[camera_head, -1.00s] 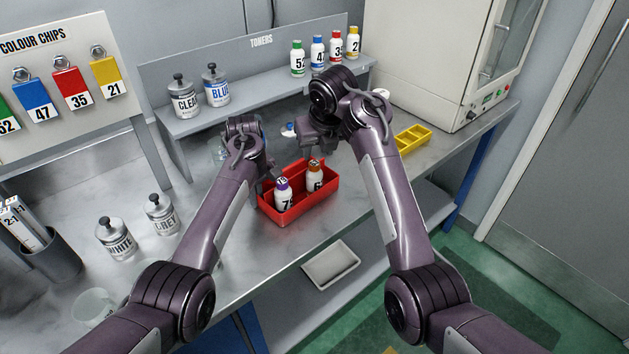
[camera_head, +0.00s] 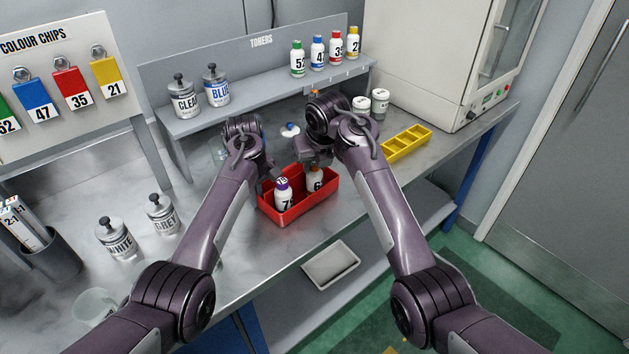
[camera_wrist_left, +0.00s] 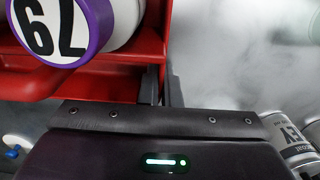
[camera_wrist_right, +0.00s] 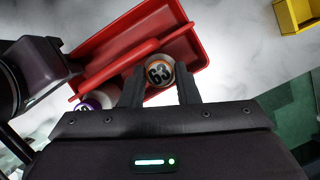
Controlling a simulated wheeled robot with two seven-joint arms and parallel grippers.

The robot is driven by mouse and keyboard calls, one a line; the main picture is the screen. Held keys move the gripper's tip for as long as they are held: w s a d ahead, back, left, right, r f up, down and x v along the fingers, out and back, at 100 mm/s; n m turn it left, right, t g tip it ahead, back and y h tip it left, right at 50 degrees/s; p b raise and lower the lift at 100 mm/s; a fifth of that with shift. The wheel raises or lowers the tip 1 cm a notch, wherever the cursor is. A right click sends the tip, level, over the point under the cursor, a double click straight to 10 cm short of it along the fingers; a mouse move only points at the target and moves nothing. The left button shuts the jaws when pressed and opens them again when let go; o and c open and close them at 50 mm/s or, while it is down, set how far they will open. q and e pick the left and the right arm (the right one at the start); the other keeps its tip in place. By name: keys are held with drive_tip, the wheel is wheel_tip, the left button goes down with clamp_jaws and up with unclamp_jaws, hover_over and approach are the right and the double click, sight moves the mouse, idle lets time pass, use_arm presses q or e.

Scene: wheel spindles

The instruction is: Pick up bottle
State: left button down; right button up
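A white bottle with an orange cap (camera_head: 314,182) stands in the right part of the red tray (camera_head: 298,216). Its "63" cap (camera_wrist_right: 159,73) shows in the right wrist view. A purple-capped bottle (camera_head: 283,197) stands in the tray's left part, and its "79" cap (camera_wrist_left: 62,28) fills a corner of the left wrist view. My right gripper (camera_wrist_right: 159,80) is open, its fingers on either side of the orange-capped bottle from above; contact is not clear. My left gripper (camera_wrist_left: 162,82) is at the tray's left end, its fingers close together astride the tray wall.
A yellow tray (camera_head: 402,147) and two white-lidded jars (camera_head: 380,103) stand to the right. Several toner bottles (camera_head: 317,52) stand on the shelf. The WHITE jar (camera_head: 116,240) and GREY jar (camera_head: 161,215) stand left. A blue-tipped item (camera_head: 289,129) lies behind the grippers.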

clamp_jaws()
use_arm(q)
drive_tip(key=shift+r, duration=0.1)
use_arm(e)
wheel_tip(320, 180, up, 18)
idle(0.5)
use_arm(q)
drive_tip(key=c, duration=1.6)
unclamp_jaws()
drive_tip(key=shift+o, duration=0.2)
